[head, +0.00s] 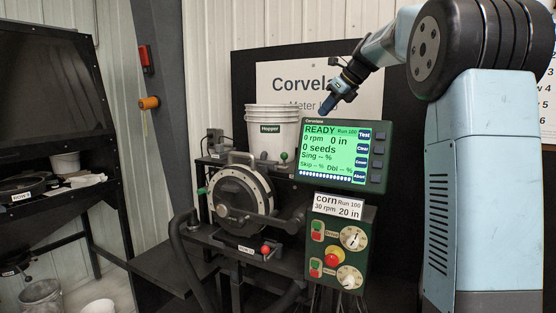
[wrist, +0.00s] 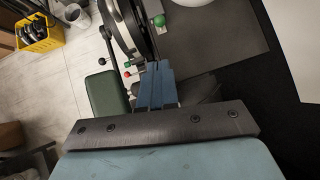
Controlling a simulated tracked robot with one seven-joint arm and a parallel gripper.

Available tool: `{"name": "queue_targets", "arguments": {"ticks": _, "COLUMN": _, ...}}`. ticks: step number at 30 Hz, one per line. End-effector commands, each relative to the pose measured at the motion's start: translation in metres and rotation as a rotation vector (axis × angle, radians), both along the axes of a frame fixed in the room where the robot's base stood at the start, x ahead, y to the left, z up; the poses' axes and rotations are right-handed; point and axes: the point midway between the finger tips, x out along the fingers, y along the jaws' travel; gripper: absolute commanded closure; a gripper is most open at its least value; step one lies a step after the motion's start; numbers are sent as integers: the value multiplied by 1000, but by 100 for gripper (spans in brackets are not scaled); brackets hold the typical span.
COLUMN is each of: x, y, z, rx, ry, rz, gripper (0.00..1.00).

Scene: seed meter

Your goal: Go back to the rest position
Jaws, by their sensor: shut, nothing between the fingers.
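My gripper (head: 331,103) shows in the head view just above the top edge of the green-screened console (head: 345,155), in front of the wall sign. Its fingers point down and to the left, and they are shut and empty. In the wrist view my gripper (wrist: 158,66) shows as blue fingers lying together with nothing between them. The screen reads READY, Run 100, 0 rpm, 0 in and 0 seeds. Part of my arm fills the right side of the head view.
The round seed meter (head: 243,200) stands left of the console, with the white hopper bucket (head: 272,125) behind it. A control box (head: 338,240) with knobs and buttons hangs below the console. A dark bench (head: 70,195) stands far left. A yellow crate (wrist: 40,38) sits on the floor.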

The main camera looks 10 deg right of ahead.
Motion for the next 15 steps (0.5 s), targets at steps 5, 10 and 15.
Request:
{"name": "queue_targets", "arguments": {"ticks": 5, "x": -35, "y": 18, "z": 13, "rx": -106, "ry": -85, "rz": 108, "gripper": 100}}
{"name": "queue_targets", "arguments": {"ticks": 10, "x": -81, "y": 37, "z": 20, "rx": -261, "ry": -196, "rz": 263, "gripper": 100}}
{"name": "queue_targets", "arguments": {"ticks": 15, "x": -126, "y": 47, "z": 13, "rx": -421, "ry": -282, "rz": 427, "gripper": 100}}
